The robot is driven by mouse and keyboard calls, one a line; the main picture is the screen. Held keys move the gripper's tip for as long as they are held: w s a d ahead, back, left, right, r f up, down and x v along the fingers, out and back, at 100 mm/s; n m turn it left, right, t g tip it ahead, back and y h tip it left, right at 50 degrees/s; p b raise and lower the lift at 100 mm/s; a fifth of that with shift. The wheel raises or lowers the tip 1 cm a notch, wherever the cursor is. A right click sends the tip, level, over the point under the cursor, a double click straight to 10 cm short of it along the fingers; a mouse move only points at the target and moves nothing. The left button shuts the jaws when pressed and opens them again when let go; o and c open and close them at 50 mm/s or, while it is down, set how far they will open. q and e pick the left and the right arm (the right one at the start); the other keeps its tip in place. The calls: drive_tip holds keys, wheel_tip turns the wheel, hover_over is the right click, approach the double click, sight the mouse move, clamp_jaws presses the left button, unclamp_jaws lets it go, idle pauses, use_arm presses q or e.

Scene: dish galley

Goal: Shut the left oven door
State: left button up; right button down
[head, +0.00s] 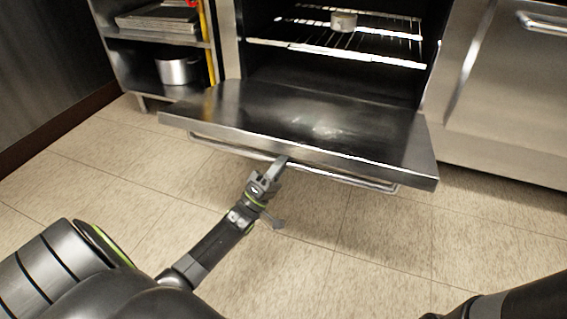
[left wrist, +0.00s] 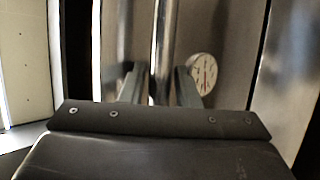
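The left oven door (head: 320,128) is folded down and lies open, roughly level, in front of the oven's dark interior. Its long metal handle (head: 345,180) runs along the front edge. My left gripper (head: 277,190) is just below and in front of the handle, its fingers spread apart. One fingertip meets or nearly meets the handle in the head view. In the left wrist view, the fingers of my left gripper (left wrist: 160,88) stand apart with a shiny bar (left wrist: 165,45) showing between them. I cannot tell whether they touch it. My right gripper is out of view.
Inside the oven, a wire rack (head: 370,48) carries a small round tin (head: 343,20). A shelf unit at left holds trays (head: 160,18) and a metal pot (head: 179,71). A closed steel door (head: 510,90) stands at right. The tiled floor (head: 110,190) before the oven is clear.

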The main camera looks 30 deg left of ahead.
use_arm(q)
drive_tip(key=shift+c, duration=0.2)
clamp_jaws()
drive_tip(key=shift+r, duration=0.15)
